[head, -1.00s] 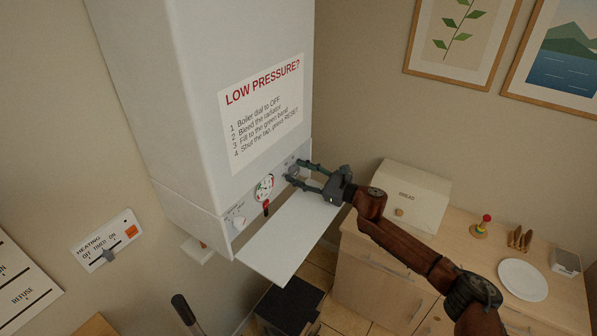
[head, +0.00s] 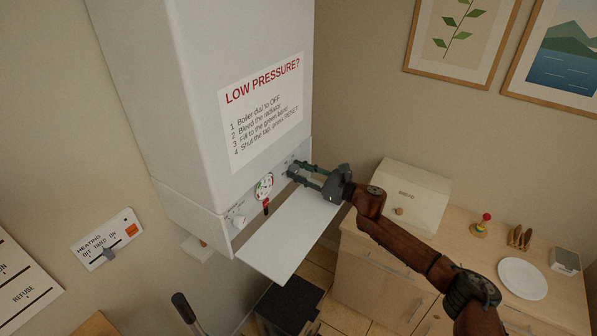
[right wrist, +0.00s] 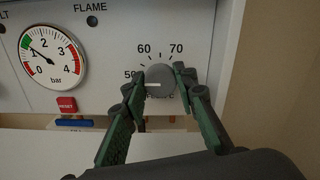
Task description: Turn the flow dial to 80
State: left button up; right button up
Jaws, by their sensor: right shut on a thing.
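The flow dial (right wrist: 161,80) is a round grey knob on the boiler's white control panel. In the right wrist view 50, 60 and 70 show around it; the mark for 80 is not visible, and the label below is partly covered. A white line on the knob's face lies nearly level on its left part, near the 50 side. My right gripper (right wrist: 160,88) is shut on the dial, with one green-padded finger at each side. In the head view my right gripper (head: 294,174) reaches the panel from the right. My left gripper is not in view.
A white flap (head: 292,238) hangs open below the panel. A counter (head: 470,240) with a bread box (head: 412,190) stands at right, below my right arm.

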jog(key=m, duration=0.3)
jog(key=shift+f+m, duration=0.1)
jog(key=shift+m, duration=1.8)
jog(key=o, duration=1.2)
jog(key=shift+c, duration=0.2)
jog(key=v, duration=1.2)
